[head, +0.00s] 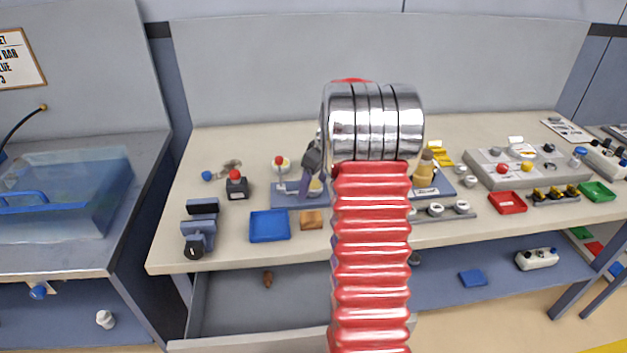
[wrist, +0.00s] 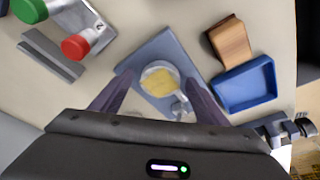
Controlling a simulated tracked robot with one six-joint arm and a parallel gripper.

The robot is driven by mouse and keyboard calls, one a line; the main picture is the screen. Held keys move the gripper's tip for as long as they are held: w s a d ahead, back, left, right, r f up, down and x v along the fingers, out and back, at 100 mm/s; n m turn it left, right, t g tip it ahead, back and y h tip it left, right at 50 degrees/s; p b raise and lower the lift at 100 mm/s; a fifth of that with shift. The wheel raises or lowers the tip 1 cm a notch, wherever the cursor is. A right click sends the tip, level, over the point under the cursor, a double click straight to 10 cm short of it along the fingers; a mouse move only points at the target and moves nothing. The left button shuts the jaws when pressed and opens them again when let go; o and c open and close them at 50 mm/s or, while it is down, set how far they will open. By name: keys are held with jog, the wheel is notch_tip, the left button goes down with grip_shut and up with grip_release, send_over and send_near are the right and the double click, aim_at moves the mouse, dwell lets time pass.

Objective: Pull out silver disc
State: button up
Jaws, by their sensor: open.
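A round cup-like fitting with a pale silver rim and yellow inside (wrist: 159,77) sits on a blue-grey plate (wrist: 150,50) in the wrist view. A small silvery piece (wrist: 181,108) lies against its near side; I cannot tell whether this piece or the rim is the silver disc. My gripper (wrist: 159,80) is open, its two purple fingers on either side of the fitting, with no clear contact. In the head view my gripper (head: 311,178) is over the blue plate (head: 283,198), partly hidden by my red arm.
A blue tray (wrist: 246,88) and a wooden block (wrist: 229,41) lie right of the plate in the wrist view. In the head view, a red-button box (head: 237,187) is left of the plate, and an open drawer (head: 230,310) juts out below.

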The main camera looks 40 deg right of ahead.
aim_at(314, 185)
jog(key=c, duration=1.2)
jog(key=o, duration=0.5)
jog(key=shift+c, duration=1.2)
jog(key=shift+s+r, duration=0.1)
jog(key=shift+r, duration=0.4)
jog(key=shift+r, duration=2.05)
